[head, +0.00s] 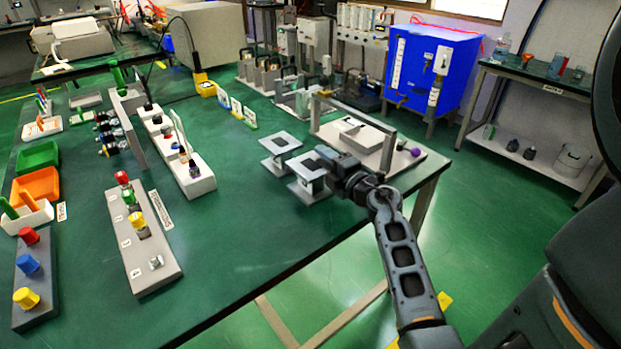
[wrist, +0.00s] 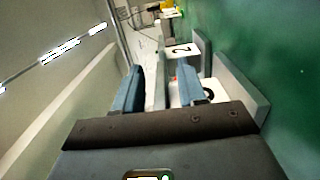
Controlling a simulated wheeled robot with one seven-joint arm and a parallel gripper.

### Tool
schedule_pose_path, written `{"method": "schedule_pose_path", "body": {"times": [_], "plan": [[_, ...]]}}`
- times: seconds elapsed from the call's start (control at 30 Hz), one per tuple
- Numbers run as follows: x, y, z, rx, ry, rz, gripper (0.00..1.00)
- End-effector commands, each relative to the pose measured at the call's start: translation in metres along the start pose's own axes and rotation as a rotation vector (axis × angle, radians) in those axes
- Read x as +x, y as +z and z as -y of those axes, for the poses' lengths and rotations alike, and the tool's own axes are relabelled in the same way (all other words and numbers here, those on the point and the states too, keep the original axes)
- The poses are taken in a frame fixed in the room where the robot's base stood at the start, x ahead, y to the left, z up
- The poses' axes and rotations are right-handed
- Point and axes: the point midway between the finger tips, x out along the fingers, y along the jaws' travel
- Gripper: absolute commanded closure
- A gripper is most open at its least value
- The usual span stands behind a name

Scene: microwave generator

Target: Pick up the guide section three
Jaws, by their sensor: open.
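Two light-grey flanged pieces, apparently guide sections, stand at the table's right front in the head view: a farther one (head: 280,142) and a nearer one (head: 309,191). The nearer one is partly covered by my gripper (head: 325,163), which is close above it. In the wrist view my gripper (wrist: 160,88) has two blue fingers spread apart. A white plate marked "2" (wrist: 180,50) lies beyond the fingers. A pale flanged piece (wrist: 242,88) is beside the right finger, with a dark mark on white partly hidden behind that finger. I cannot read a "3" anywhere.
A white board (head: 405,160) with a grey frame (head: 389,150) and a purple ball (head: 416,152) is right of the gripper. Upright holders with cards (head: 236,106) stand farther back.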

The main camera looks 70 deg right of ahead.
Motion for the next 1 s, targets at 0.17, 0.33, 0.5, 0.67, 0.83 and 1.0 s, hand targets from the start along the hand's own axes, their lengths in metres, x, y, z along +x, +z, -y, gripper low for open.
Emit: {"method": "schedule_pose_path", "body": {"times": [0.17,0.33,0.5,0.67,0.83,1.0], "plan": [[0.0006,0.0000,0.0004,0.000,-0.001,0.000,0.60],[0.0005,-0.0001,0.0004,0.000,-0.001,0.000,0.72],[0.0004,-0.0001,0.0004,0.000,-0.001,0.000,0.88],[0.0003,-0.0002,0.0005,0.000,-0.001,0.000,1.00],[0.0003,-0.0002,0.0006,0.000,-0.001,0.000,1.00],[0.0002,-0.0002,0.0007,0.000,-0.001,0.000,1.00]]}}
